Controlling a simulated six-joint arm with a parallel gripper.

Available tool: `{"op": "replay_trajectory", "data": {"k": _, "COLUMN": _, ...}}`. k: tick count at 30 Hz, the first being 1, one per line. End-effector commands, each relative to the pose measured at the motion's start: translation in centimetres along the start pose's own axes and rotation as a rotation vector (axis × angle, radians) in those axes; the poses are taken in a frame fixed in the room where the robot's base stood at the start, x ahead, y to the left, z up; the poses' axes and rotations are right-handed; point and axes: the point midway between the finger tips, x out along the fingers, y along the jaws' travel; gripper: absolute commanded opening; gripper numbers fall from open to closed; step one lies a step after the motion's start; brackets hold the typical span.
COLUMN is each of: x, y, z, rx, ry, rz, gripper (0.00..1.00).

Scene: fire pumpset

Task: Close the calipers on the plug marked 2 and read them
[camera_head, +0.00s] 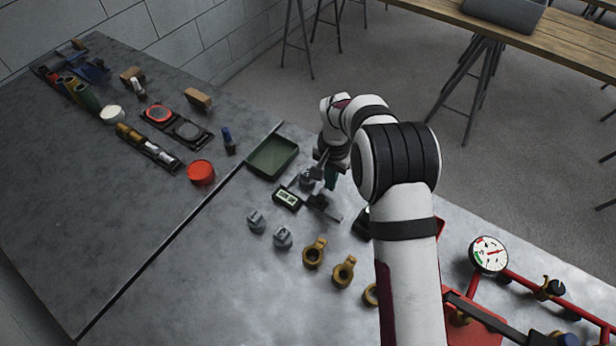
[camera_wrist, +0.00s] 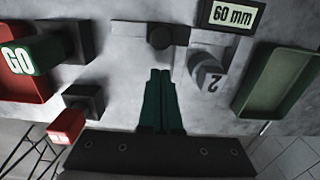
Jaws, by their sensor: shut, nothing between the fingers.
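The calipers (camera_head: 318,202) lie on the metal bench below the green tray; their readout (camera_head: 286,198) shows in the wrist view (camera_wrist: 232,14) as "60 mm". The grey plug marked 2 (camera_wrist: 208,74) sits beside the beam, seemingly between the pale jaws; I cannot tell whether either jaw touches it. A dark round knob (camera_wrist: 160,37) is on the calipers' slider. My gripper (camera_wrist: 161,72), with green fingers, is shut and empty, its tips just below the knob in the wrist view. Whether they touch the calipers is unclear. In the head view my gripper (camera_head: 331,182) is partly hidden by my arm.
The green tray (camera_wrist: 278,80) is close right of the plug. A green GO block (camera_wrist: 22,58) and a red-ended one (camera_wrist: 66,126) stand left. Two grey plugs (camera_head: 269,229) and brass rings (camera_head: 315,253) lie in front. A gauge (camera_head: 489,254) stands right.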

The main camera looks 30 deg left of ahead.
Motion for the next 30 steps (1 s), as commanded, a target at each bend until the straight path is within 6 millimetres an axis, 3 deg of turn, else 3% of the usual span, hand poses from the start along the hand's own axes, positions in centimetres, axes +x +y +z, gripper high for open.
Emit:
{"op": "replay_trajectory", "data": {"k": 17, "x": 0.0, "y": 0.0, "z": 0.0, "rx": 0.000, "ry": 0.000, "rz": 0.000, "gripper": 0.00}}
{"op": "replay_trajectory", "data": {"k": 30, "x": 1.2, "y": 0.0, "z": 0.0, "rx": 0.000, "ry": -0.001, "rz": 0.001, "gripper": 0.00}}
